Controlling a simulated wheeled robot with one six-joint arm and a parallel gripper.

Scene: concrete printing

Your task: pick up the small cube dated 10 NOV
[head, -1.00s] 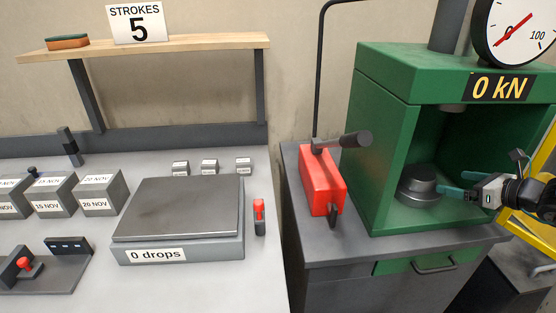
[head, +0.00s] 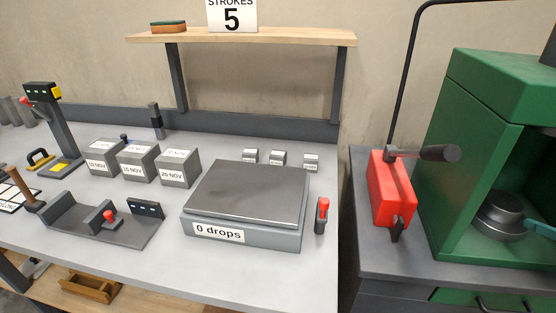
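Three small grey cubes with white labels stand in a row behind the scale: a left one (head: 250,156), a middle one (head: 278,158) and a right one (head: 311,163). Their labels are too small to read. Three larger grey cubes stand left of the scale. The leftmost (head: 103,156) appears to read 10 NOV, the middle one (head: 137,163) 15 NOV, and the right one (head: 177,168) 20 NOV. The rest is out of frame.
The scale (head: 243,236) reads 0 drops. A red pump with a lever (head: 391,195) stands beside the green press (head: 460,140). A grey fixture (head: 105,220) is at front left. A shelf (head: 290,38) overhangs the back.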

